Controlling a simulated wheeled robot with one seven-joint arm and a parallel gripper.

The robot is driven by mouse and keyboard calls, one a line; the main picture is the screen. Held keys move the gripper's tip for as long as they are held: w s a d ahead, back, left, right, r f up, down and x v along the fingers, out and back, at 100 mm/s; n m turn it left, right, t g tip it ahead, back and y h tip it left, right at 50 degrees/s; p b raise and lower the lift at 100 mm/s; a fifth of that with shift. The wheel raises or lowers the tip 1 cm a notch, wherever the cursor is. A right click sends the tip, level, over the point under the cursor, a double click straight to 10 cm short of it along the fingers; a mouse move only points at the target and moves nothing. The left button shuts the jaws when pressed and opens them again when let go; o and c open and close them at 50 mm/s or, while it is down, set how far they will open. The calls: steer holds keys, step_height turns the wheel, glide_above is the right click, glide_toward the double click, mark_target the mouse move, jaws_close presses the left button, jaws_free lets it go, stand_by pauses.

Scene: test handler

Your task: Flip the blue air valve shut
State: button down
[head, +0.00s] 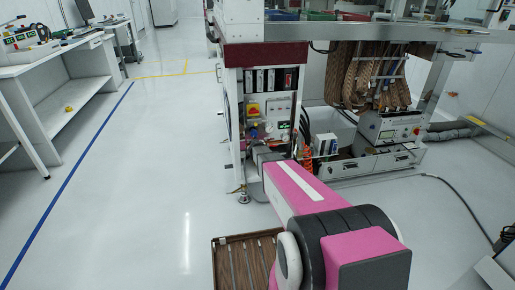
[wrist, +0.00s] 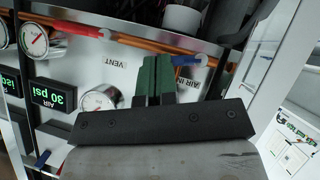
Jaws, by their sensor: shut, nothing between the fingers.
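The blue air valve handle (wrist: 188,60) shows in the wrist view, near the orange-brown pipe at the panel's upper middle. It lies roughly along the pipe, and an upside-down AIR IN label is partly visible below it. My gripper (wrist: 155,62) has its two green fingers together with nothing between them. The fingertips are just left of the blue handle, over the panel; I cannot tell whether they touch it. In the head view, my arm reaches to the instrument panel (head: 279,106), and it hides the gripper and valve.
A red valve handle (wrist: 78,27) is on the same pipe, left of my fingers, near a VENT label. A dial gauge (wrist: 101,98) and a 30 psi display (wrist: 53,95) are close by. A white frame post (wrist: 270,55) stands to the right.

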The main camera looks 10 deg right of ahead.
steer(key=shift+a+f, duration=0.3)
steer(key=shift+a, duration=0.4)
steer(key=v, duration=1.4)
steer(key=shift+a, duration=0.2)
